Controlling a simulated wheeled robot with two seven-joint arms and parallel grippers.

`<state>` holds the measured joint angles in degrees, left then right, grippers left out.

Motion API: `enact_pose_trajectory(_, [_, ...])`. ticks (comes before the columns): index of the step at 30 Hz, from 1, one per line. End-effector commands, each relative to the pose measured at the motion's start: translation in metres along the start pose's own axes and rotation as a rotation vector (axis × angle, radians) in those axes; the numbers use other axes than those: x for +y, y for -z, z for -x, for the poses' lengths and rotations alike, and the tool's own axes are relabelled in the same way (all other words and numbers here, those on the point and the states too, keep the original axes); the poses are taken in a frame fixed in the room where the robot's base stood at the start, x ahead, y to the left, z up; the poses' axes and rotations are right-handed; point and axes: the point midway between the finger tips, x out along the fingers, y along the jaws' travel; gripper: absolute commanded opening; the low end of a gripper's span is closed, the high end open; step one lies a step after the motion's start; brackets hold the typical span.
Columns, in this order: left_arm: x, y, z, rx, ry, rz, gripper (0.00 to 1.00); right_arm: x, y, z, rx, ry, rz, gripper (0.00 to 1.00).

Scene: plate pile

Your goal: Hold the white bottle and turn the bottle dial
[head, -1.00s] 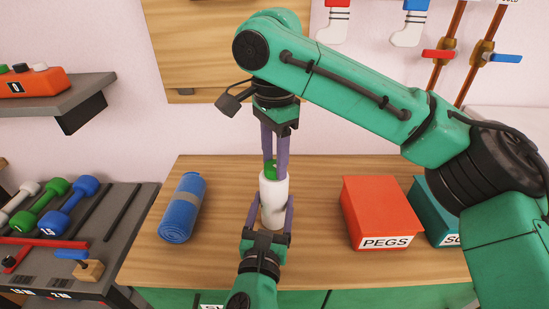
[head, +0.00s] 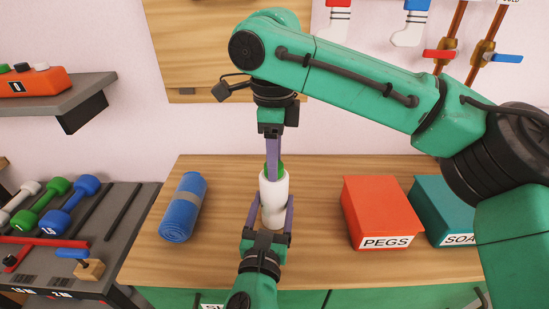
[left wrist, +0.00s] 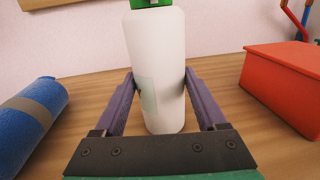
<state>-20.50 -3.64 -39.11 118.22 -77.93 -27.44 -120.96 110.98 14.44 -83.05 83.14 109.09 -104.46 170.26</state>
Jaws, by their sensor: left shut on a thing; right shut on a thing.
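The white bottle (head: 273,198) stands upright on the wooden table. It also fills the middle of the left wrist view (left wrist: 157,70). Its green dial (head: 281,169) is on top, partly hidden by the upper gripper's fingers; its lower edge shows in the left wrist view (left wrist: 150,3). My left gripper (head: 271,213) is shut on the bottle's lower body, one purple finger on each side. My right gripper (head: 273,170) points straight down from above and is shut on the green dial; its fingers overlap in the head view.
A blue rolled mat (head: 183,207) lies left of the bottle. A red PEGS box (head: 380,212) and a teal box (head: 440,208) stand to the right. A dumbbell rack (head: 75,230) is at the far left. Bare table (head: 315,190) lies between bottle and red box.

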Motion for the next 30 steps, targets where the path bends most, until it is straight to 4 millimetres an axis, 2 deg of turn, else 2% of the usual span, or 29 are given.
enact_pose_trajectory(15, [-0.0032, -0.0012, 0.0004, -0.004, 0.009, 0.000, 0.00, -0.0007, -0.0006, 0.0006, -0.014, -0.002, -0.029, 0.00])
enact_pose_trajectory(16, [-0.0031, -0.0012, 0.0004, -0.004, 0.009, 0.000, 0.00, -0.0008, -0.0006, 0.0006, -0.014, -0.002, -0.029, 0.54])
enact_pose_trajectory(18, [-0.0027, -0.0012, 0.0004, -0.004, 0.008, 0.000, 0.00, -0.0009, -0.0003, 0.0006, -0.013, -0.002, -0.030, 0.77])
enact_pose_trajectory(27, [-0.0014, -0.0013, 0.0001, -0.003, 0.004, 0.001, 0.00, -0.0008, 0.0005, 0.0011, -0.009, -0.002, -0.029, 0.77])
enact_pose_trajectory(30, [-0.0012, -0.0014, 0.0001, -0.003, 0.004, 0.001, 0.00, -0.0012, 0.0004, 0.0094, -0.009, -0.001, -0.029, 0.77])
